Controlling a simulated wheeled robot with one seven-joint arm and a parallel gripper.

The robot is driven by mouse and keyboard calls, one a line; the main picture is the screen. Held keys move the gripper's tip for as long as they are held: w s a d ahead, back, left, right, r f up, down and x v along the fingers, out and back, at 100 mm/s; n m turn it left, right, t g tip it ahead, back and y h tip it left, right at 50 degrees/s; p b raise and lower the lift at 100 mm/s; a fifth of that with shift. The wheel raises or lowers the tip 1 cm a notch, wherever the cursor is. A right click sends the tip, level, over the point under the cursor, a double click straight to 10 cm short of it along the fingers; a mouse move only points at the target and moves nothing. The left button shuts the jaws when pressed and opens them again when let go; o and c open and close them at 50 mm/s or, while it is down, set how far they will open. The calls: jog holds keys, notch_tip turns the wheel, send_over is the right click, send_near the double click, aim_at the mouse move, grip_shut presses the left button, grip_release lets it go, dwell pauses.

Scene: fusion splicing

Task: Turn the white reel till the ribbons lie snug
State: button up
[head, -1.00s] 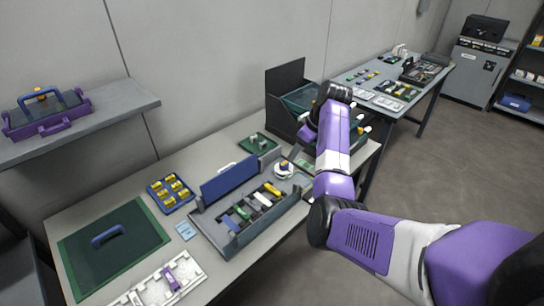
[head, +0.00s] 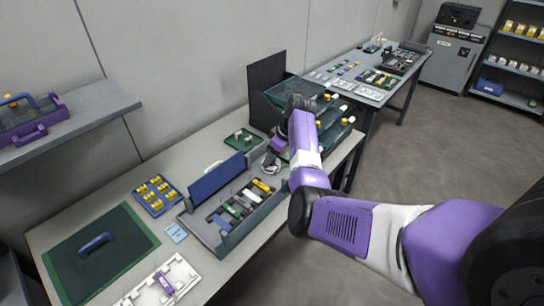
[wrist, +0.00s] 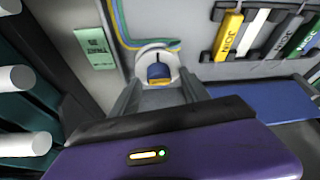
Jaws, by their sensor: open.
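The white reel (wrist: 146,57) sits near the middle of the wrist view, with a blue and yellow hub piece (wrist: 158,74). Blue, green and yellow ribbons (wrist: 122,28) run along the grey tray to the reel and curve over its top edge. My gripper (wrist: 160,84) is open, with one finger on each side of the reel's lower part in the picture. I cannot tell whether the fingers touch it. In the head view my gripper (head: 275,152) is over the right end of the splicing tray (head: 228,240), and the reel (head: 268,166) is partly hidden.
Yellow, white, grey and green labelled pieces (wrist: 228,36) lie in the tray. A green label card (wrist: 95,47) is left of the reel. White cylinder ends (wrist: 22,145) stick out from a rack close on the left. A blue tray lid (head: 217,176) stands up behind.

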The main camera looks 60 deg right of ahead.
grip_shut()
jog(key=shift+r+m, duration=0.1)
jog(key=shift+m, duration=0.2)
